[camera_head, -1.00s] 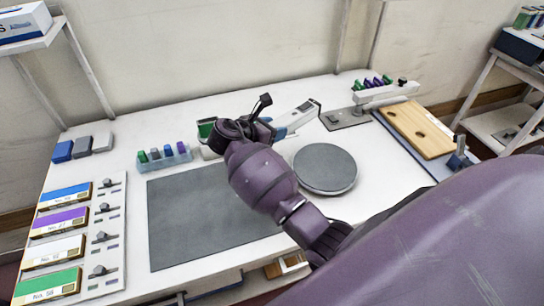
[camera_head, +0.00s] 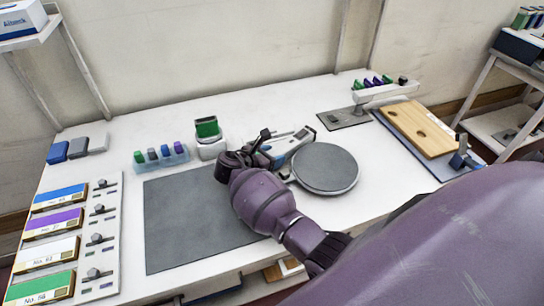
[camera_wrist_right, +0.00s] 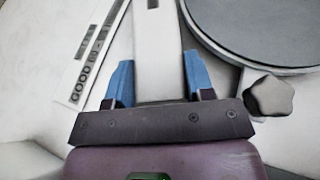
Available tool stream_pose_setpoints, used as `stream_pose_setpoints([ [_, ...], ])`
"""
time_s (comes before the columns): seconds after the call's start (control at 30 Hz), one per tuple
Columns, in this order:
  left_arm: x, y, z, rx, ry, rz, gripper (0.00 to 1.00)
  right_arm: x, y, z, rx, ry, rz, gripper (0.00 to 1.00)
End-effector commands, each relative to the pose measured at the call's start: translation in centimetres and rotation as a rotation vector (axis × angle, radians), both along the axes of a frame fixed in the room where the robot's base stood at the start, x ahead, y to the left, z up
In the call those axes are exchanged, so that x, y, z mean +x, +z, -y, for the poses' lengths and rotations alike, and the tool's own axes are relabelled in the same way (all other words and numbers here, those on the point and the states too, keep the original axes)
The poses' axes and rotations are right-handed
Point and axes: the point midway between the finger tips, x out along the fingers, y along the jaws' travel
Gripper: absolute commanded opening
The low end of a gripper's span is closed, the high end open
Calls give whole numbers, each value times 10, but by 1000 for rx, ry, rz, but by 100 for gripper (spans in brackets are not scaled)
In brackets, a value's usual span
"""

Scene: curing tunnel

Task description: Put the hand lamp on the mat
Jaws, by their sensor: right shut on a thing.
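The hand lamp (camera_head: 300,136) is a long white piece with a dark patch near its far end. My right gripper (camera_head: 279,148) is shut on it. In the right wrist view the white body (camera_wrist_right: 155,50) runs away from between the two blue fingers (camera_wrist_right: 157,82). The lamp is behind the round grey plate's left side; its height above the table is hard to tell. The mat (camera_head: 185,225) is a flat dark grey rectangle, left of my right gripper and bare where visible. My right arm hides its right edge. My left gripper is not in view.
The round grey plate (camera_head: 325,168) also shows in the right wrist view (camera_wrist_right: 265,30). A green-topped white device (camera_head: 208,138) and a clear rack of coloured pieces (camera_head: 162,158) stand behind the mat. Labelled boxes (camera_head: 55,222) line the left.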

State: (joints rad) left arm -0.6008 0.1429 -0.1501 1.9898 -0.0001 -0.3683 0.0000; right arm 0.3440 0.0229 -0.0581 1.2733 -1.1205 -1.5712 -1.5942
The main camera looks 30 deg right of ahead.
Motion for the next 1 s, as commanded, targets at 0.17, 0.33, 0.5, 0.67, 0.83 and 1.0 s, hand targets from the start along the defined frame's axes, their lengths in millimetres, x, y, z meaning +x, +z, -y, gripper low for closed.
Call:
stream_pose_setpoints([
  [0.17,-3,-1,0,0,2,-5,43,1,2,0,-2,0,3,14],
  [0.33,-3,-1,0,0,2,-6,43,0,-1,0,0,0,0,58],
  [0.5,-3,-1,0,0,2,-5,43,0,-1,0,0,0,0,74],
  [0.67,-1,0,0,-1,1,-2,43,0,-1,0,0,0,0,74],
  [0.83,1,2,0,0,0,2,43,0,3,-4,0,1,1,74],
  [1.0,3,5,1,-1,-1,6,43,-4,12,-26,1,2,1,74],
])
